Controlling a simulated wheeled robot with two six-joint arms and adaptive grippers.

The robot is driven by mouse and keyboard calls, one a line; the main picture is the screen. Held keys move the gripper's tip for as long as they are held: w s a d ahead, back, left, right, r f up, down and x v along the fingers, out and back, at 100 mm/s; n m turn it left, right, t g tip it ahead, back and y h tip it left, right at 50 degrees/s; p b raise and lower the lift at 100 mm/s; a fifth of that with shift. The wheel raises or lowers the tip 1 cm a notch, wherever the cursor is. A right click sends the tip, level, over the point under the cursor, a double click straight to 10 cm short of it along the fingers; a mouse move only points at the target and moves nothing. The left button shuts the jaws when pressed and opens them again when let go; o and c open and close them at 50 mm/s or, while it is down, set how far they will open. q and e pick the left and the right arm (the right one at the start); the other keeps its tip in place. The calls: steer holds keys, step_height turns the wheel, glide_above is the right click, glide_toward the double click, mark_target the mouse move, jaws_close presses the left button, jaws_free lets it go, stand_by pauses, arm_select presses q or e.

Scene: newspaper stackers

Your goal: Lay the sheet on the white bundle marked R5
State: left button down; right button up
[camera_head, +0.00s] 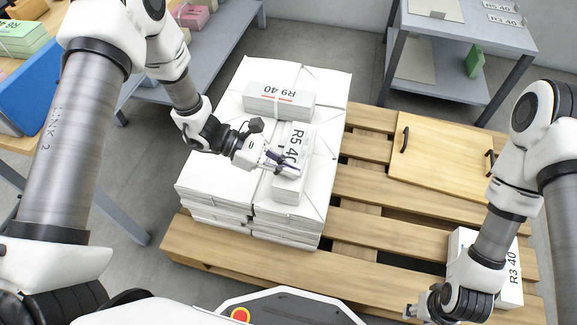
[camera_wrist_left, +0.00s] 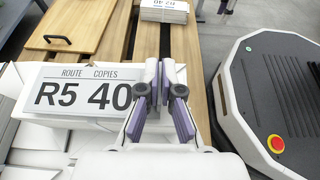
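A white bundle (camera_head: 290,188) lies on a taller white paper stack (camera_head: 212,178) on the pallet. Its top face carries a light sheet marked R5 40 (camera_head: 293,147), lying flat; it fills the left of the left wrist view (camera_wrist_left: 80,92). I cannot tell if the sheet is separate from the bundle. My left gripper (camera_head: 284,161) is just over the bundle's top. In the left wrist view its fingertips (camera_wrist_left: 161,66) are close together with a narrow gap, nothing visible between them, beside the label's right end. My right gripper (camera_head: 420,310) is low at the front right, its fingers unclear.
A bundle marked R9 40 (camera_head: 279,101) lies behind on the same stack. A wooden board with black handles (camera_head: 440,160) lies on the pallet. A grey table (camera_head: 470,40) stands behind.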

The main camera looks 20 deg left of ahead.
arm_select(q)
steer(key=shift+f+b, duration=0.45)
steer(key=shift+f, duration=0.2)
steer(key=c, duration=1.2)
jaws_free()
steer(key=shift+c, duration=0.2)
steer(key=shift+r, duration=0.1)
